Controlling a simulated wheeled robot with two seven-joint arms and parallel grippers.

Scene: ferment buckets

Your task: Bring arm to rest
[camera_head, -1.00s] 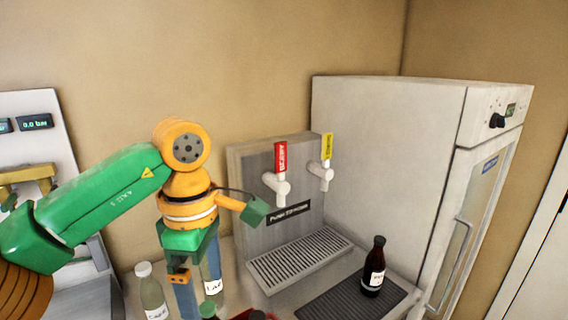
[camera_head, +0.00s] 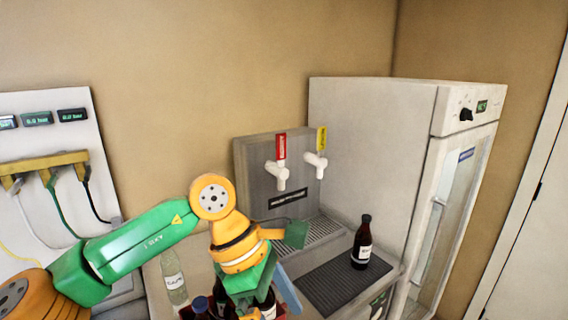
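My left arm comes in from the left, green and orange, with its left gripper (camera_head: 266,300) pointing down at the bottom middle. Its fingers stand apart, and their tips are cut off or hidden at the lower edge. A dark bottle with a white label (camera_head: 268,311) shows between or behind the fingers; I cannot tell whether they touch it. My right gripper is not in view.
A dark bottle (camera_head: 362,243) stands upright on a black mat (camera_head: 325,289). A tap unit (camera_head: 255,165) with red and yellow handles and a tall fridge (camera_head: 370,150) stand behind. A pale bottle (camera_head: 174,280) and other bottles (camera_head: 200,306) crowd the left of the arm.

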